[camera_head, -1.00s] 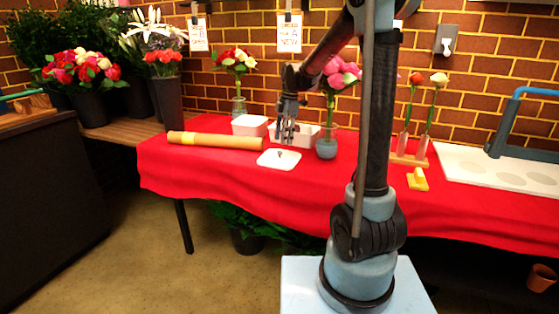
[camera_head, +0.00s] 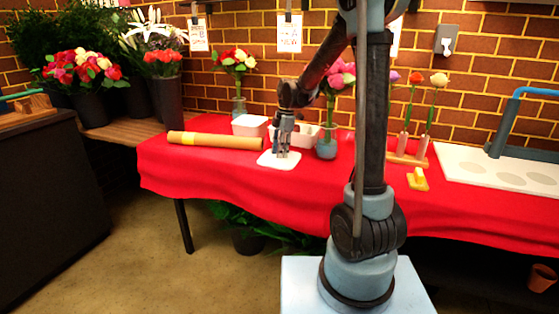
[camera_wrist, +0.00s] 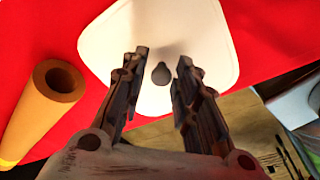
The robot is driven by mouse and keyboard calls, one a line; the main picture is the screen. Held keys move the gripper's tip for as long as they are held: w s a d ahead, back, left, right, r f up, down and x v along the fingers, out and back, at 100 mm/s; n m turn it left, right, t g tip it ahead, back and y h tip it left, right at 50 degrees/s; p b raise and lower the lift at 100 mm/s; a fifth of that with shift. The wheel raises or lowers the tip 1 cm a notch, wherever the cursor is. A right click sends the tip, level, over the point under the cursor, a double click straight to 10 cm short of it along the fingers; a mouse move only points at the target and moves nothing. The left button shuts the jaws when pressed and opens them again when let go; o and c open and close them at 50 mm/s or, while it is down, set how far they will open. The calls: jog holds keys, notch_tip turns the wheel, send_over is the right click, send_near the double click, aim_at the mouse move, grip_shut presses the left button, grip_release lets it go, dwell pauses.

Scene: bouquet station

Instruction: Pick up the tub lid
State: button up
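The tub lid (camera_head: 267,160) is a white rounded-square lid lying flat on the red cloth. In the wrist view the lid (camera_wrist: 215,45) fills the upper middle, with a small grey knob (camera_wrist: 161,74) at its centre. My gripper (camera_head: 283,152) is directly over the lid. In the wrist view my gripper (camera_wrist: 161,66) is open, with one finger on each side of the knob and gaps between. I cannot tell exactly how high the fingertips are above the lid. In the head view my fingers hide the knob.
A brown paper roll (camera_head: 215,140) lies left of the lid. A white tub (camera_head: 250,124) and a white container (camera_head: 308,135) stand behind it. The red cloth in front is clear.

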grip_shut()
jog(key=shift+r, duration=0.15)
